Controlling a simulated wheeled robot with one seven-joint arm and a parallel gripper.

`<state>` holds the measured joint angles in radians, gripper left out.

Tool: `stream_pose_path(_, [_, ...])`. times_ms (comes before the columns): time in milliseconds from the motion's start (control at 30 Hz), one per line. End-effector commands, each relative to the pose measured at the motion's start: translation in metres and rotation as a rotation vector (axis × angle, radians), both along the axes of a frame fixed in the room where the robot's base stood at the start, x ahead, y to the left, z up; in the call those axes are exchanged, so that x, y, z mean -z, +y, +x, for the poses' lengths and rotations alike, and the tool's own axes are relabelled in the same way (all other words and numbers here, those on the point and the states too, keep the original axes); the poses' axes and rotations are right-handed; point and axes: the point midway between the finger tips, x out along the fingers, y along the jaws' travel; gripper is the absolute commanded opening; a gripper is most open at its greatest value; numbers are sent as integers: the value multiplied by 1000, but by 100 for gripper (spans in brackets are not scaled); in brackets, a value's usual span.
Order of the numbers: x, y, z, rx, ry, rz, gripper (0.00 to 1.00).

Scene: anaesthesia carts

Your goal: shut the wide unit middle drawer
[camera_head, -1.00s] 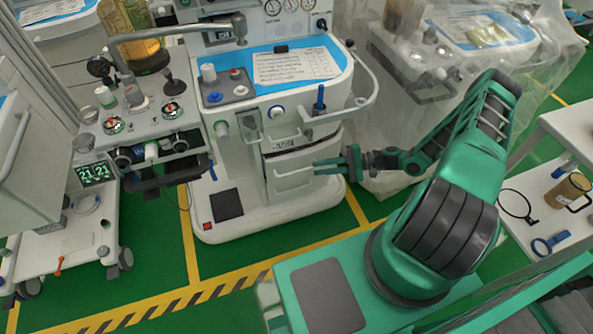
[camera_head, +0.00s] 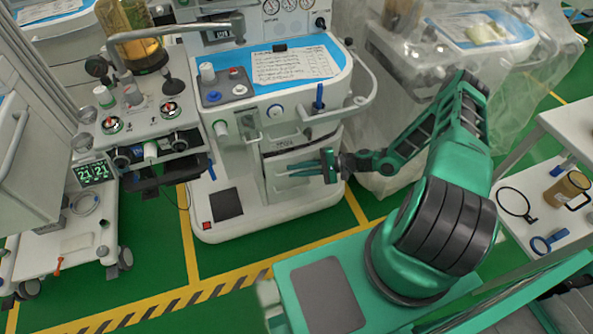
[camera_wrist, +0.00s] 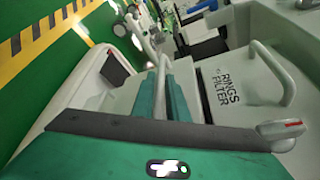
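The wide unit (camera_head: 245,212) is the white cart with a blue top at the middle of the head view. Its drawer fronts are on the right part of its front. A dark gap runs above the lower drawer front (camera_head: 284,186); how far that drawer stands out is hard to tell. In the wrist view a pale bar handle (camera_wrist: 160,68) lies between the two green fingers of my gripper (camera_wrist: 163,98). My gripper (camera_head: 306,169) is at this drawer front, its fingers apart. Whether they touch the handle is unclear.
A front labelled "RINGS FILTER" (camera_wrist: 228,90) with its own handle (camera_wrist: 278,72) is beside my fingers. A curved rail (camera_head: 365,110) overhangs the unit's right side. A plastic-covered machine (camera_head: 405,150) stands close on the right.

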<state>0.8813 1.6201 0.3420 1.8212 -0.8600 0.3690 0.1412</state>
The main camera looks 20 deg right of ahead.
Motion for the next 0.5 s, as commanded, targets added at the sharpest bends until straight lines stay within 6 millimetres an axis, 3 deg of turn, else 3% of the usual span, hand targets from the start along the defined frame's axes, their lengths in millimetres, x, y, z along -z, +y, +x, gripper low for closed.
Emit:
stream_pose_path(267, [0, 0, 1, -1, 0, -1, 0])
stream_pose_path(500, [1, 0, 32, -2, -2, -1, 0])
